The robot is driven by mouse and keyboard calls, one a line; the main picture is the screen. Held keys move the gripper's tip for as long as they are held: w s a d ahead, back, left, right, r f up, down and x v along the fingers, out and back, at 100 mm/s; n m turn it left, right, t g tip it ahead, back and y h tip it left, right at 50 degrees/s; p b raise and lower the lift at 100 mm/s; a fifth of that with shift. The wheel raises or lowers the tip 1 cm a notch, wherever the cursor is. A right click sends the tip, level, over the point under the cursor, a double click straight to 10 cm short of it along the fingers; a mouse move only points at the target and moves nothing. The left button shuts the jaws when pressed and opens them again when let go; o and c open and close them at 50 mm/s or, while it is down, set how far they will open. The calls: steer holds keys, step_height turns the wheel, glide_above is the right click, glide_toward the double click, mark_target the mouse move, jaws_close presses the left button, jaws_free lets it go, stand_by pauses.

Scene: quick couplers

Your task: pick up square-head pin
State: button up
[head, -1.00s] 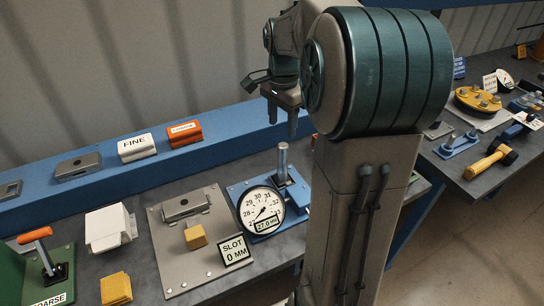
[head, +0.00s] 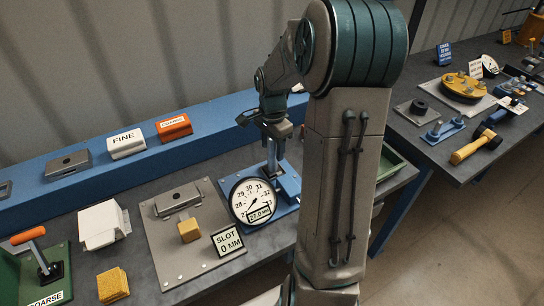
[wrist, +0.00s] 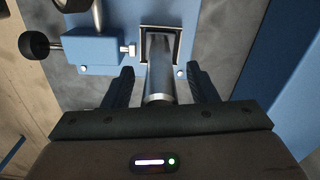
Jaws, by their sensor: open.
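The square-head pin (head: 272,157) is a grey steel post standing upright in a blue fixture (head: 288,184) behind a round dial gauge. In the wrist view the pin (wrist: 159,68) rises out of a dark-rimmed square opening, and its round end points at my palm. My gripper (head: 274,136) is over the top of the pin, pointing down. In the wrist view my gripper (wrist: 160,72) is open, one finger on each side of the pin, with a visible gap on both sides. The pin's lower end is hidden in the opening.
The dial gauge (head: 253,201) stands close in front of the pin. A blue block with a black knob (wrist: 35,46) sits left of it in the wrist view. A grey plate with a yellow block (head: 189,230) lies to the left. A blue ledge (head: 215,118) runs behind.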

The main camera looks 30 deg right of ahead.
steer(key=shift+f, duration=0.75)
jaws_close()
steer(key=shift+r, duration=0.1)
steer(key=shift+r, duration=0.1)
